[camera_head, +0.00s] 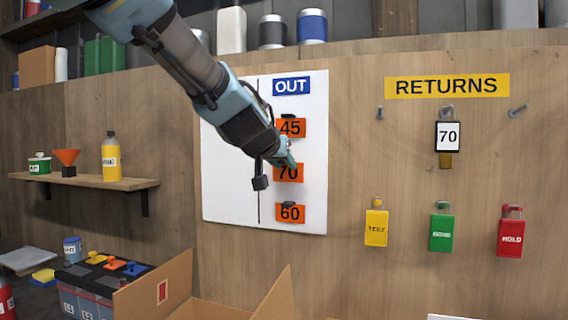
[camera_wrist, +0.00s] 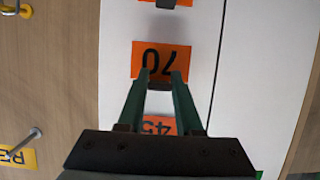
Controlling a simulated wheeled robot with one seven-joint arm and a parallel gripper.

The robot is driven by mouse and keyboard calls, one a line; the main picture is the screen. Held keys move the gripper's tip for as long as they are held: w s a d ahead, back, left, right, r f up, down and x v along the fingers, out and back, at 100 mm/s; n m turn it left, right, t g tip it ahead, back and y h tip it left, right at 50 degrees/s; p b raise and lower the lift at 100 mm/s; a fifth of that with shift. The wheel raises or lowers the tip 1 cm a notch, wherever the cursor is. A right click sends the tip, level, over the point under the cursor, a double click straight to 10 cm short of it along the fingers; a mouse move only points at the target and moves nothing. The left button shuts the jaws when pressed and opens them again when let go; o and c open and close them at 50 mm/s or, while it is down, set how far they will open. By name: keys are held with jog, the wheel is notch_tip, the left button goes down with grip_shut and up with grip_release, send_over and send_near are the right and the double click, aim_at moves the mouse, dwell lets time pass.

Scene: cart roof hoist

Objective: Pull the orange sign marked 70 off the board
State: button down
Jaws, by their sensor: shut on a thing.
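The orange sign marked 70 (camera_head: 296,176) is on the white OUT board (camera_head: 223,185), between the orange sign marked 45 (camera_head: 297,128) above and the orange sign marked 60 (camera_head: 291,214) below. My gripper (camera_head: 287,164) comes in from the upper left and covers the top part of the 70 sign. In the wrist view the 70 sign (camera_wrist: 150,50) shows upside down, and my two green fingers (camera_wrist: 160,76) close on its near edge, with a dark tab between the tips. The sign looks level and flat to the board; any gap behind it is hidden.
A shelf (camera_head: 85,180) holds a bottle and funnel at left. An open cardboard box (camera_head: 158,287) stands below.

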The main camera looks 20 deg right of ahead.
jog(key=shift+s+a, duration=0.4)
dwell(0.6)
jog(key=shift+s+a+p, duration=1.25)
jog(key=shift+s+a, duration=0.75)
jog(key=shift+s, duration=0.1)
